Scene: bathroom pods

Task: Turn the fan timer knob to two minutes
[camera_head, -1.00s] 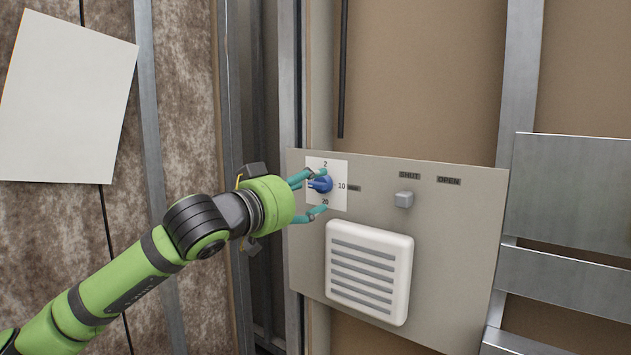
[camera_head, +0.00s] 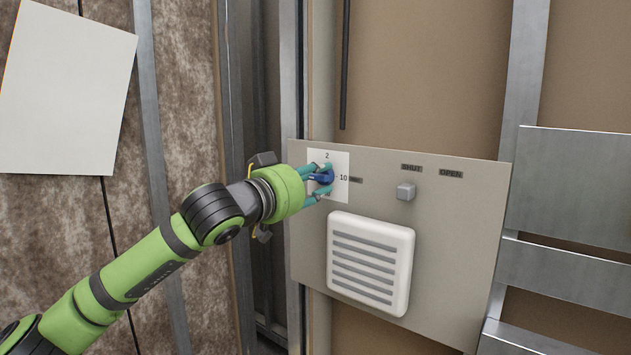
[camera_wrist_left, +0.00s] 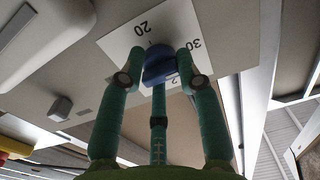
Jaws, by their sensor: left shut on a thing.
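The fan timer knob (camera_head: 323,178) is blue and sits on a white dial plate (camera_head: 342,163) marked 2 at the top and 10 at the right in the head view. The wrist view shows the knob (camera_wrist_left: 158,66) between my fingers, with 20, 30 and part of a 2 on the dial plate (camera_wrist_left: 118,40). My left gripper (camera_head: 320,180) is shut on the knob, its teal fingers around it. It also shows in the wrist view (camera_wrist_left: 158,75). The fingers partly hide the knob and the lower dial, and I cannot tell exactly which number it points to. My right gripper is out of view.
The grey panel (camera_head: 451,245) also carries a small grey square knob (camera_head: 406,191) below SHUT and OPEN labels, right of the dial. A white slatted vent (camera_head: 370,263) is below. Metal studs (camera_head: 292,80) stand close to the left of the panel.

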